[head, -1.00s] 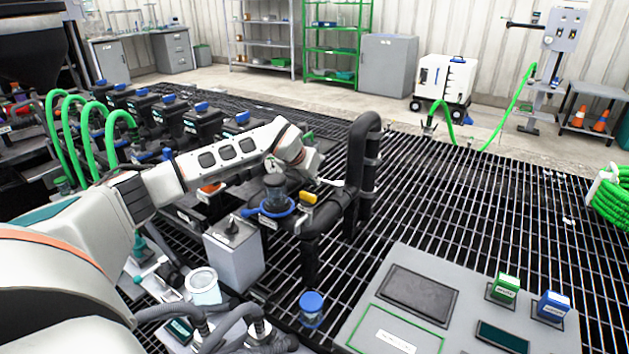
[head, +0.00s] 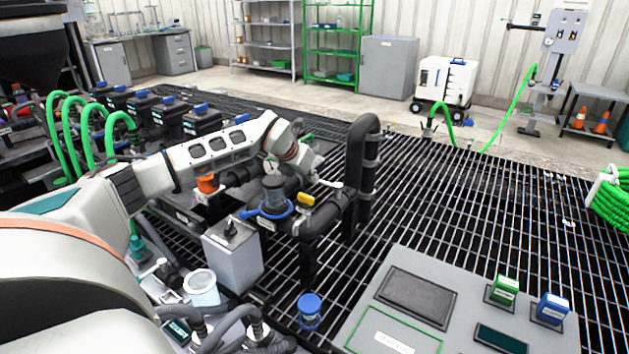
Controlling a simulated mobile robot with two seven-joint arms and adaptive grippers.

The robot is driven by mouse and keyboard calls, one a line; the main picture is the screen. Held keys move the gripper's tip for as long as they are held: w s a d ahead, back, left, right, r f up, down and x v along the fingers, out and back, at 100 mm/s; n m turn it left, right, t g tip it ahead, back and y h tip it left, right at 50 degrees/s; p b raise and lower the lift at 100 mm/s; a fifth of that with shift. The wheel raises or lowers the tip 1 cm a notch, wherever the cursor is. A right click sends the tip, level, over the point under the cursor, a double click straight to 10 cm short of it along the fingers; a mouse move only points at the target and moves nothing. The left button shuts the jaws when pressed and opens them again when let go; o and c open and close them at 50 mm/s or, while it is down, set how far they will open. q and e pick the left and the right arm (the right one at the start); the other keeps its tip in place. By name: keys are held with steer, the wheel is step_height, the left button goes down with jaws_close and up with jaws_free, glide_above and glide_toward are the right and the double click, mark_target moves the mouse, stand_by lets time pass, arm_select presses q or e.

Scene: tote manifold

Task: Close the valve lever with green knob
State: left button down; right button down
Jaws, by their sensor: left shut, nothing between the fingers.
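My left gripper (head: 312,165) is shut and empty, over the far end of the black pipe manifold beside the grating. A small green piece (head: 307,138) shows just behind it; it may be the green knob, but the gripper and wrist cover most of that spot, so I cannot tell the lever's position or whether they touch. A yellow knob (head: 306,198) is just below the gripper. An orange knob (head: 207,184) stands left of it, under my forearm. My right gripper is not in view.
A tall black pipe (head: 357,165) rises close on the right. A grey metal box (head: 232,252) and grey console (head: 450,310) stand nearer. Open grating (head: 480,210) lies to the right.

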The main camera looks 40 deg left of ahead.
arm_select(q)
steer(key=v, duration=1)
steer(key=shift+r, duration=0.2)
steer(key=shift+d, duration=0.1)
